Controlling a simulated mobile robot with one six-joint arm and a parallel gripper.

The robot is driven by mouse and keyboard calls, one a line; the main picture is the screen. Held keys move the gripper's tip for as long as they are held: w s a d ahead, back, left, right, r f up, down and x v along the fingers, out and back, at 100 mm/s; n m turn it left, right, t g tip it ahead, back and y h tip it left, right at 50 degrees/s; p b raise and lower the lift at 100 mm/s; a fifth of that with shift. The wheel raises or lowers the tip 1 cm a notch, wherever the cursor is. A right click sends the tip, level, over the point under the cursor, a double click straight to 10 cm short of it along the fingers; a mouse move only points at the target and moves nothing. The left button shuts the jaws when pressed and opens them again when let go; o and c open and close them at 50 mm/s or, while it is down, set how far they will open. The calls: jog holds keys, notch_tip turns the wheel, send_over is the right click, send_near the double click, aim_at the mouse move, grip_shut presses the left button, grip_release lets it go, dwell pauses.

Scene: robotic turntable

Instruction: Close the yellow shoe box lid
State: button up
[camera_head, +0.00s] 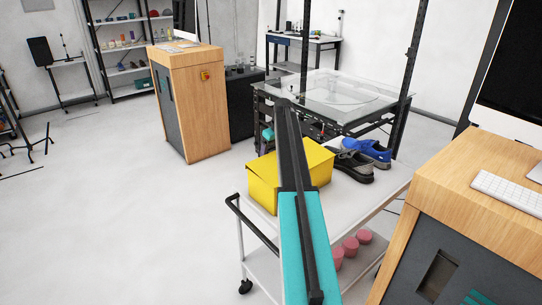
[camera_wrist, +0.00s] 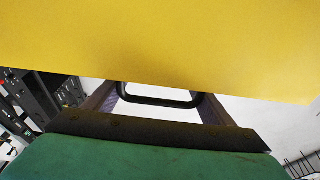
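The yellow shoe box (camera_head: 262,190) sits on the white cart in the head view. My arm crosses in front of its middle, so I cannot tell exactly how far its lid (camera_head: 318,158) is from shut. In the wrist view a broad yellow box surface (camera_wrist: 160,40) fills the upper part, very close to the camera. My gripper (camera_wrist: 158,94) has its two fingers spread apart, with nothing seen held between them. The yellow surface hides the finger ends. I cannot tell whether they touch the box. In the head view the fingers are hidden.
Dark and blue shoes (camera_head: 368,152) stand right of the box on the cart (camera_head: 378,192). The black cart handle (camera_head: 250,222) is at the left. A glass-topped turntable (camera_head: 335,95) stands behind. A wooden cabinet (camera_head: 480,200) is close on the right.

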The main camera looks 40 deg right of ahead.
jog(key=shift+o, duration=0.6)
jog(key=shift+a, duration=0.1)
jog(key=shift+r, duration=0.1)
jog(key=b+v, duration=0.3)
jog(key=v, duration=1)
jog(key=shift+r, duration=0.35)
